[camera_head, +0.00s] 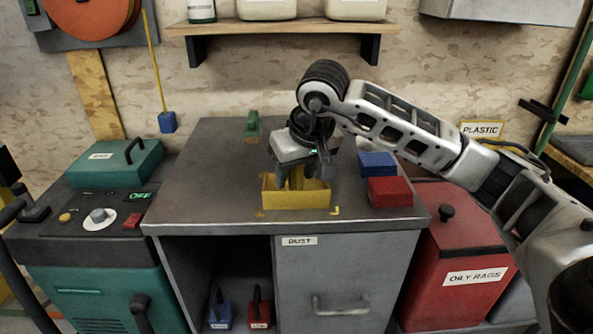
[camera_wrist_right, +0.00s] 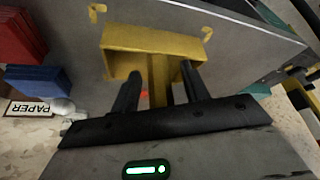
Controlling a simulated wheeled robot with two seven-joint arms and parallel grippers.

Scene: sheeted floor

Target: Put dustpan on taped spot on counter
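The yellow dustpan (camera_head: 297,199) rests near the front edge of the grey counter (camera_head: 200,160), its pan toward the front. Yellow tape corner marks (camera_head: 335,211) show on the counter just in front of it, and also beyond the pan in the right wrist view (camera_wrist_right: 207,8). Any marks under or behind it are hidden. My right gripper (camera_head: 304,176) is down over the dustpan. In the right wrist view (camera_wrist_right: 160,92) its two dark fingers stand on either side of the upright yellow handle (camera_wrist_right: 157,92), with gaps visible. I cannot make out my left gripper.
A red block (camera_head: 389,192) and a blue block (camera_head: 377,164) sit right of the dustpan, near my right forearm. A green object (camera_head: 252,126) stands at the back. A red oily-rags bin (camera_head: 455,245) is right of the counter; a teal machine (camera_head: 85,235) is left. The counter's left part is clear.

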